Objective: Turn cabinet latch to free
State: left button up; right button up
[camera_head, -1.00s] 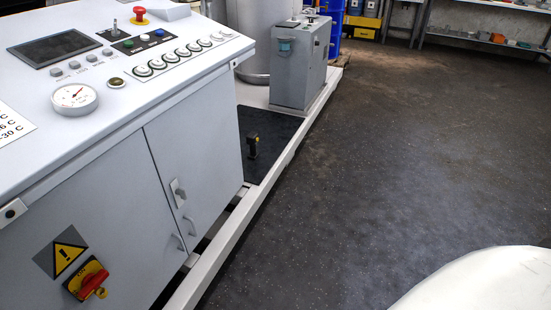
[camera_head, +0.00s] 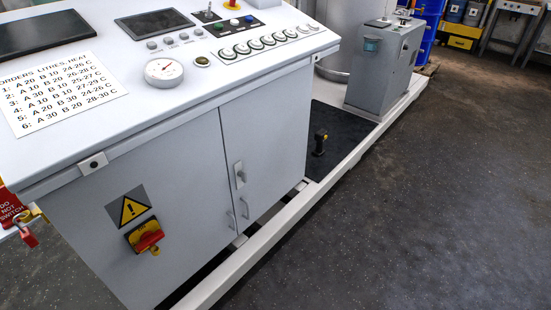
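The grey control cabinet (camera_head: 170,170) stands at the left and centre of the head view, with two front doors. The cabinet latch (camera_head: 240,175) is a small light plate with a handle on the right door, close to the seam between the doors. It looks upright; its exact setting is too small to tell. A red and yellow rotary switch (camera_head: 146,237) is on the left door under a yellow warning sign (camera_head: 130,209). Neither of my grippers shows in the view.
A white floor frame (camera_head: 262,235) runs along the cabinet's foot. A black pedal-like post (camera_head: 320,142) stands on a dark mat. A red "do not switch" tag (camera_head: 10,208) and padlock hang at the left edge. The dark floor (camera_head: 430,210) at right is clear.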

aim_at(242, 173)
jog(key=z, duration=0.95)
jog(key=i, duration=0.5)
jog(key=u, duration=2.45)
